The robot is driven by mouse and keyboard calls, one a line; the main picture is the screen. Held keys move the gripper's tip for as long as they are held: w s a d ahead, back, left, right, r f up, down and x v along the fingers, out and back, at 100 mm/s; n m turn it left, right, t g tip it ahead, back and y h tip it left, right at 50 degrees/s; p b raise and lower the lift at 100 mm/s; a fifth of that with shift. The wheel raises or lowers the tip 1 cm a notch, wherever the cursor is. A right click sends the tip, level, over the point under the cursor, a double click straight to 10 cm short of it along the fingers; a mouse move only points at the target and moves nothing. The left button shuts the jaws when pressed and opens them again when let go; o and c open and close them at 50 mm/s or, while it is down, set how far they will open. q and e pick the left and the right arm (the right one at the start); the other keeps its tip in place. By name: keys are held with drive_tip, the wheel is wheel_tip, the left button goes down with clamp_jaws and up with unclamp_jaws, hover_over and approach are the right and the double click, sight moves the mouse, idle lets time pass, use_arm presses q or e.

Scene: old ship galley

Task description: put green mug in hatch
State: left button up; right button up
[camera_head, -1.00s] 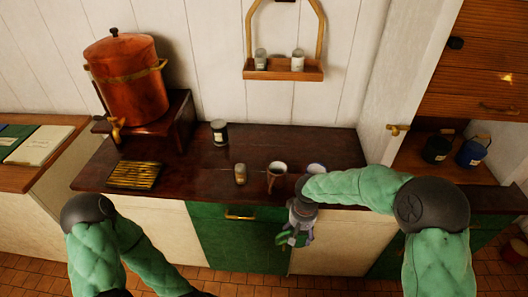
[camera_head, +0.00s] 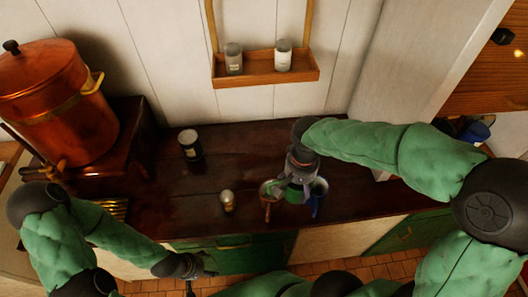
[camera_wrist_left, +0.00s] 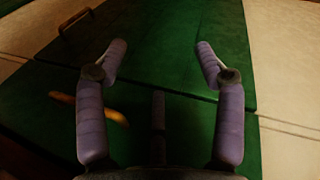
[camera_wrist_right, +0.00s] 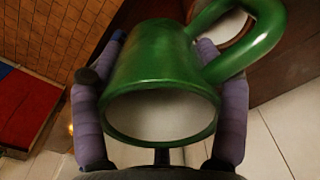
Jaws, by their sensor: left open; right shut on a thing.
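The green mug (camera_wrist_right: 155,55) is between the fingers of my right gripper (camera_head: 298,185), which is shut on it. In the right wrist view its open mouth faces the camera and its handle points up and right. In the head view the mug (camera_head: 291,194) is mostly hidden by the gripper, at the counter's front, between a brown mug (camera_head: 267,208) and a blue mug (camera_head: 318,205). My left gripper (camera_head: 207,272) is open and empty before the green cabinet front (camera_head: 245,258). The left wrist view shows green panels (camera_wrist_left: 165,40) between its fingers; I cannot tell which is the hatch.
On the dark counter (camera_head: 200,190) stand a small jar (camera_head: 227,201) and a dark canister (camera_head: 190,144). A copper urn (camera_head: 60,105) stands at left. A wall shelf (camera_head: 265,70) holds two jars. The counter's middle is clear.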

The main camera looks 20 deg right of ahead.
drive_tip(key=shift+w+d+r, duration=0.1)
drive_tip(key=shift+r, duration=0.05)
drive_tip(key=w+d+f, duration=0.1)
drive_tip(key=w+f, duration=0.2)
drive_tip(key=w, duration=0.1)
drive_tip(key=w+d+f+b, duration=0.1)
drive_tip(key=w+d+f, duration=0.1)
drive_tip(key=w+f, duration=0.1)
drive_tip(key=w+d+f+b, duration=0.1)
drive_tip(key=w+f, duration=0.2)
drive_tip(key=w, duration=0.2)
drive_tip(key=shift+w+d, duration=0.1)
drive_tip(key=shift+d, duration=0.1)
drive_tip(key=shift+w+d+f+b, duration=0.1)
drive_tip(key=shift+w+f+b, duration=0.2)
drive_tip(key=shift+f+b, duration=0.4)
drive_tip(key=shift+f, duration=1.2)
drive_tip(key=shift+f, duration=0.15)
drive_tip(key=o, duration=1.6)
